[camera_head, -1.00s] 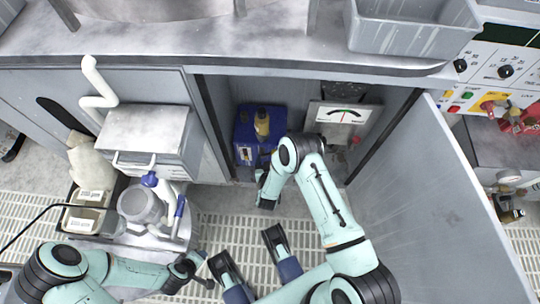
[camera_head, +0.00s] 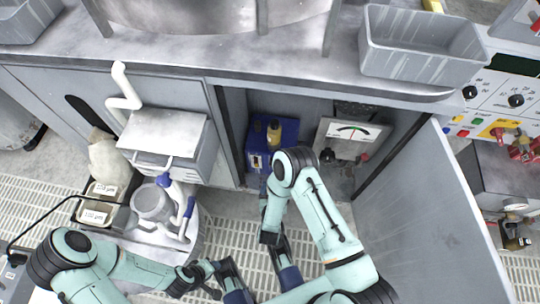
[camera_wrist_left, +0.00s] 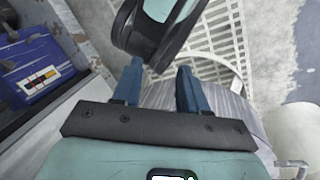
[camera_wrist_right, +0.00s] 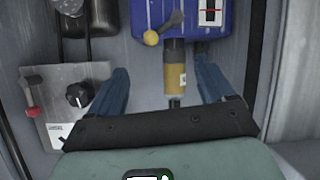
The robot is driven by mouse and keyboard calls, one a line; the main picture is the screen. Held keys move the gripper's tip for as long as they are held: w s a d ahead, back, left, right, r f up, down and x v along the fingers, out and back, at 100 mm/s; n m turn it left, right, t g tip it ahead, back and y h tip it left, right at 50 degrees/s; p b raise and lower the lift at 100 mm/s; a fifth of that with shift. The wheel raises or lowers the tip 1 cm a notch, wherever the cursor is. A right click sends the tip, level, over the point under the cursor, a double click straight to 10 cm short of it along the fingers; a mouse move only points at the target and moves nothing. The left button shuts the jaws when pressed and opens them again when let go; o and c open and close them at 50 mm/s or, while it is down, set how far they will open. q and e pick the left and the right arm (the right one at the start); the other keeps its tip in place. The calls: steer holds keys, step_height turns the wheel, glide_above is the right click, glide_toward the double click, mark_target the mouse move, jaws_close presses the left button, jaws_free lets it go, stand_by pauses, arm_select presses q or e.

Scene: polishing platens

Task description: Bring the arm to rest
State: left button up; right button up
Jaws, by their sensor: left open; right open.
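My right arm bends at an elbow (camera_head: 295,165) in front of the open cabinet, and its outer part points down toward the floor in the head view. My right gripper (camera_wrist_right: 160,75) is open and empty. Its camera faces the cabinet, with the brown bottle (camera_wrist_right: 175,78) seen between the fingers and apparently beyond them. My left gripper (camera_wrist_left: 159,68) is open with nothing between its fingers. A teal and black arm link passes close beyond its tips in the left wrist view.
A blue box (camera_head: 285,131) and a gauge panel (camera_head: 350,133) sit in the cabinet. Its open door (camera_head: 425,205) stands at right. A grey bin (camera_head: 420,45) rests on the counter. Grated floor lies below.

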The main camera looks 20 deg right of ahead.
steer(key=s+a+f+g+y, duration=0.2)
steer(key=s+g+y, duration=0.7)
steer(key=s, duration=0.7)
arm_select(q)
steer(key=s+d+r+g+p, duration=0.1)
steer(key=s+r+p, duration=0.1)
steer(key=r+p, duration=0.6)
steer(key=s+d+r+g+p, duration=0.1)
steer(key=s+r+p, duration=0.1)
steer(key=r+p, duration=0.6)
steer(key=shift+r+h+p, duration=0.2)
steer(key=shift+h+p, duration=0.1)
arm_select(e)
steer(key=s+a+r+g, duration=0.1)
steer(key=s+r, duration=0.2)
steer(key=r, duration=0.5)
steer(key=s+a+r+g+y, duration=0.1)
steer(key=s+r+g, duration=0.1)
steer(key=r, duration=0.6)
steer(key=shift+s+a+r, duration=0.3)
steer(key=shift+s+a, duration=0.1)
steer(key=shift+s, duration=0.15)
